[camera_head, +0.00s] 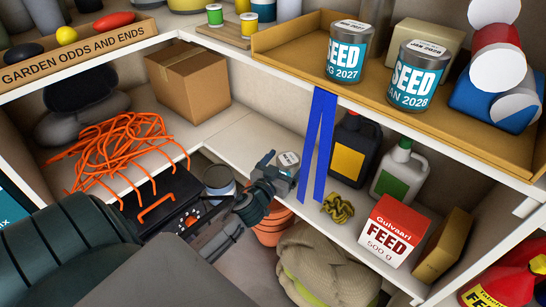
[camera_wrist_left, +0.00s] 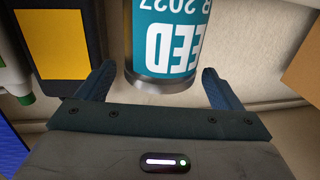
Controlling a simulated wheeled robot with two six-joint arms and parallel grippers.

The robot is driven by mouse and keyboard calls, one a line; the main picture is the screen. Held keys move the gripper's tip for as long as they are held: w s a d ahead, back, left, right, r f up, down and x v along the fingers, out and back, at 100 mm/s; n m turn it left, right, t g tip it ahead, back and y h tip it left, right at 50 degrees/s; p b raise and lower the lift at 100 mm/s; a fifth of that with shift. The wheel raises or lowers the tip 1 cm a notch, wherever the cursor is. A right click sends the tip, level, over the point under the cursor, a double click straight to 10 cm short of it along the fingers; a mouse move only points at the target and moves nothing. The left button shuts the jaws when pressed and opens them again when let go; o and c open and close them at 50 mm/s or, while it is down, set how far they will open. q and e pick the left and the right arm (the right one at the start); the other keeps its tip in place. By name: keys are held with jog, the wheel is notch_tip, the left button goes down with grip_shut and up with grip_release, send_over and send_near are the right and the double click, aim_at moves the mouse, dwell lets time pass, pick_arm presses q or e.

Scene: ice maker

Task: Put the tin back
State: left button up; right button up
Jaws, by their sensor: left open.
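A small tin stands low by my left gripper (camera_head: 281,168); in the head view only its pale lid (camera_head: 288,158) shows clearly. In the left wrist view the tin (camera_wrist_left: 165,45) has a teal label ending in "2027", upside down in the picture. My left gripper (camera_wrist_left: 159,72) is open, with one finger on each side of the tin's near end and visible gaps. Two larger-looking seed tins, "AUG 2027" (camera_head: 347,52) and "JAN 2028" (camera_head: 418,76), stand on the ochre tray (camera_head: 290,50) on the upper shelf. My right gripper is not in view.
Blue strips (camera_head: 318,150) hang from the upper shelf beside the gripper. A black jug (camera_head: 352,148), a white jug (camera_head: 401,172) and a feed box (camera_head: 393,230) stand right of it. Orange cord (camera_head: 115,155) and a cardboard box (camera_head: 188,82) lie left.

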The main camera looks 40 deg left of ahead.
pick_arm(q)
jog(key=s+d+b, duration=0.1)
jog(key=s+b, duration=0.2)
jog(key=s, duration=0.7)
jog(key=s+d+f+m+g+h, duration=0.1)
jog(key=s+d+f+g, duration=0.4)
jog(key=s, duration=0.3)
jog(key=s+d+f+m+g+h, duration=0.1)
jog(key=s+d+f+g+h, duration=0.1)
jog(key=s+d+f+g, duration=0.3)
jog(key=s+d+f, duration=0.1)
jog(key=s, duration=0.3)
jog(key=shift+s+g, duration=0.2)
jog(key=shift+g, duration=0.2)
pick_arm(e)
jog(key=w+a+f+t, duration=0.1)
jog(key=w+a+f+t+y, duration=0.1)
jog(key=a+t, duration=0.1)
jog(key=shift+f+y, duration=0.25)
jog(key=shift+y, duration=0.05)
